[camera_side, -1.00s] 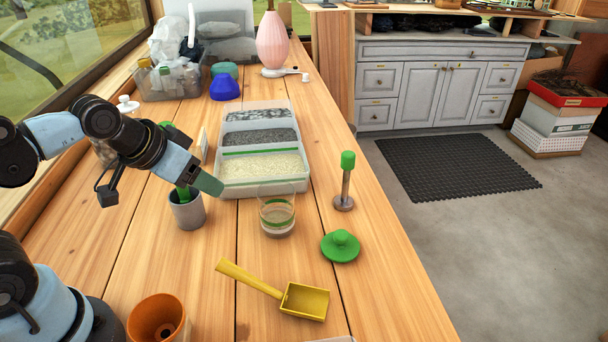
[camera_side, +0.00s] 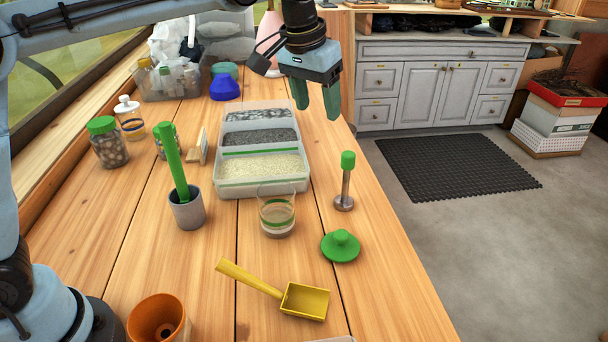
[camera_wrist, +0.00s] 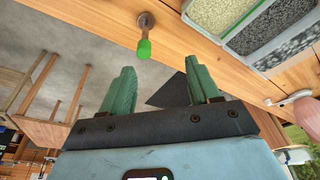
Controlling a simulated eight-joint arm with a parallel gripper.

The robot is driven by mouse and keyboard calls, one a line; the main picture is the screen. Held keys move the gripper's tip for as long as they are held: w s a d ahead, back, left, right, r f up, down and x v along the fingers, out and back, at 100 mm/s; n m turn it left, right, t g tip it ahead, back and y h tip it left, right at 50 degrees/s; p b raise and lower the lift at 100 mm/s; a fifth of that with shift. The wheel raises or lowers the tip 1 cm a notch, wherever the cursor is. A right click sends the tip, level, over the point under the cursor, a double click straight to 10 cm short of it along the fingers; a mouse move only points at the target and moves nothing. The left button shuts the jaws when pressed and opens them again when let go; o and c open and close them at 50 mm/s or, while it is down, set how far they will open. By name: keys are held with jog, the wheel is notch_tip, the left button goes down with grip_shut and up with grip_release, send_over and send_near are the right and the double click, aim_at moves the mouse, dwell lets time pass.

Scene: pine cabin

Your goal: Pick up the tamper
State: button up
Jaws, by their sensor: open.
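The tamper (camera_side: 346,181) stands upright on the wooden bench near its right edge, with a green knob on top, a thin metal stem and a round base. In the wrist view the tamper's green knob (camera_wrist: 144,49) shows beyond the fingertips, roughly between them. My gripper (camera_side: 318,108) is open and empty, its two green fingers pointing down. It is in the air, above and behind the tamper in the side view, apart from it. Both fingers also show in the wrist view (camera_wrist: 163,72).
Left of the tamper is a three-part tray (camera_side: 262,187) of gravel and grains. A glass (camera_side: 277,216) and a green lid (camera_side: 341,247) stand nearby, with a yellow scoop (camera_side: 305,301) in front. A grey cup (camera_side: 187,212) holds a green stick. The bench edge is close on the right.

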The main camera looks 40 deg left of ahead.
jog(key=g, duration=0.1)
send_near(348, 154)
jog(key=f, duration=0.2)
jog(key=w+f, duration=0.1)
jog(key=f, duration=0.4)
jog(key=shift+w+d, duration=0.15)
jog(key=shift+d, duration=0.2)
jog(key=shift+w+a+f, duration=0.1)
jog(key=shift+w+f, duration=0.05)
jog(key=shift+f, duration=0.7)
jog(key=shift+w+f, duration=0.2)
jog(key=shift+f, duration=0.7)
jog(key=shift+w+a+f, duration=0.1)
jog(key=shift+w+f, duration=0.05)
jog(key=shift+f, duration=0.7)
jog(key=c, duration=1.1)
